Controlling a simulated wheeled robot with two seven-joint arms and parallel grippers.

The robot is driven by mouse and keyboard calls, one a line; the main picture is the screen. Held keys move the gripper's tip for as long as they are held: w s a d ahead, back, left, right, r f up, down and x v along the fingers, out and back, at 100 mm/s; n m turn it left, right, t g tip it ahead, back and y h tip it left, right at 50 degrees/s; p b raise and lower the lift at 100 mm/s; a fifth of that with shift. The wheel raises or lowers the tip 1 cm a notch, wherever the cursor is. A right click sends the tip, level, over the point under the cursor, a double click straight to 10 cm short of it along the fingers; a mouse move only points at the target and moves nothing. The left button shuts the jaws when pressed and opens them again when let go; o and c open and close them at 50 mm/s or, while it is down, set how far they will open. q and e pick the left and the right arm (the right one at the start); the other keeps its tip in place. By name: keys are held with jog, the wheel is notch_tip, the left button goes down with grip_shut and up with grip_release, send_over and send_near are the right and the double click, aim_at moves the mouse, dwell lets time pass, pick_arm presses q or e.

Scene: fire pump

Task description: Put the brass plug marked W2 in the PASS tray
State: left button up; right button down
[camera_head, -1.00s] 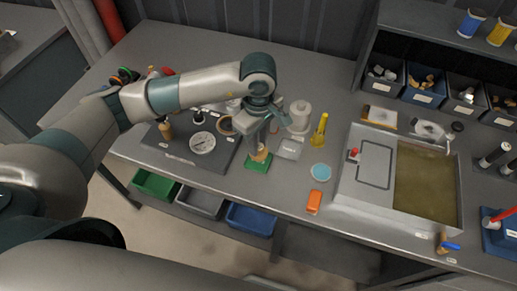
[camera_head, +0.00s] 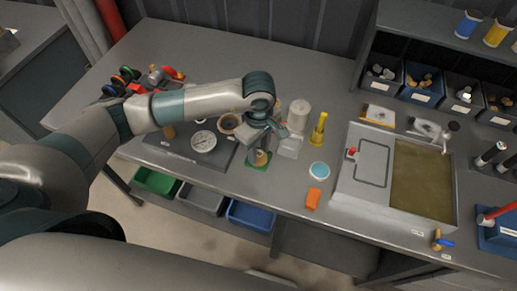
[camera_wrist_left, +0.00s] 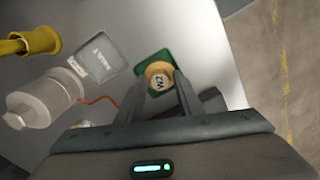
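The brass plug marked W2 (camera_wrist_left: 158,78) stands upright between my left fingertips, its marked top facing the left wrist camera. My left gripper (camera_wrist_left: 158,84) appears shut on it, with a finger close against each side. In the head view my left gripper (camera_head: 263,148) points down over a small green tray (camera_head: 251,163), with the plug (camera_head: 262,158) low over or resting in it. The green tray (camera_wrist_left: 146,64) also shows around the plug in the left wrist view; no label on it is readable. My right gripper is not in view.
A grey labelled tray (camera_head: 290,147), a white cylinder (camera_head: 299,113) and a yellow stand (camera_head: 319,130) are close right of the gripper. A dial gauge (camera_head: 203,141) is on a dark plate to the left. A blue disc (camera_head: 319,170) and orange block (camera_head: 313,198) lie in front.

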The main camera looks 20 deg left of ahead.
aim_at(259, 153)
pick_arm(q)
jog(key=shift+o, duration=0.2)
jog(key=shift+r, duration=0.1)
jog(key=shift+r+p, duration=0.15)
jog(key=shift+p, duration=0.15)
notch_tip(259, 153, up, 12)
jog(key=b, duration=0.5)
jog(key=shift+b, duration=0.35)
jog(key=shift+s, duration=0.15)
